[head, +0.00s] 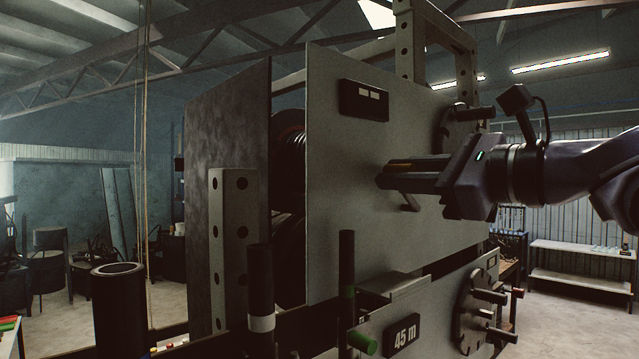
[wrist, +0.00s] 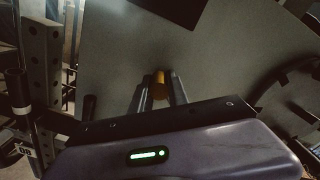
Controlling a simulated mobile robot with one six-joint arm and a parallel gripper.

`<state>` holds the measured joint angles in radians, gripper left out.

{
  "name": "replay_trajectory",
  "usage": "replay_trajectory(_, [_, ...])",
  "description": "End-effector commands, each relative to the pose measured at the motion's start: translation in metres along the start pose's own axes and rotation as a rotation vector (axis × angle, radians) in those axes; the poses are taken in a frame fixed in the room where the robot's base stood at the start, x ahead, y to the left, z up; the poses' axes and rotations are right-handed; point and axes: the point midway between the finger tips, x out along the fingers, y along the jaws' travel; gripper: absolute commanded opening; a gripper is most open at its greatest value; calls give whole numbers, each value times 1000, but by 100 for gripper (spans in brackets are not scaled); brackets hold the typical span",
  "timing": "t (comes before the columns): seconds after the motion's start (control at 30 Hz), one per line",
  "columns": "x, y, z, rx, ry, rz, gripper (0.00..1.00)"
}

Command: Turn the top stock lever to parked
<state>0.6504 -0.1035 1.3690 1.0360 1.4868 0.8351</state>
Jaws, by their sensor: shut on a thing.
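The top stock lever shows in the wrist view as a short orange-yellow grip (wrist: 159,86) between my two fingers. In the head view only a thin yellowish strip of it (head: 402,164) shows at the fingers, in front of the upper grey panel (head: 345,220). My gripper (head: 382,178) reaches in from the right and is shut on the lever; its fingers (wrist: 158,92) also show in the wrist view. A small grey bar (head: 409,203) sticks out just below the fingers. The lever's pivot and most of its length are hidden.
A dark label plate (head: 363,100) sits high on the panel. A dark curved wheel part (head: 462,118) stands behind my gripper. Below are a "45 m" plate (head: 405,337), a spoked handwheel (head: 480,313) and upright dark posts (head: 347,270). Open room lies to the right.

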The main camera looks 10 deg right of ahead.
Motion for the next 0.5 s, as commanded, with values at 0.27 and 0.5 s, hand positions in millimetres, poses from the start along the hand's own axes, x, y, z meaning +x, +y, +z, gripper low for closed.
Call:
replay_trajectory(0.27, [0, 8, -7, -47, 1, 1, 0])
replay_trajectory(0.5, [0, 9, -10, -45, 1, 1, 0])
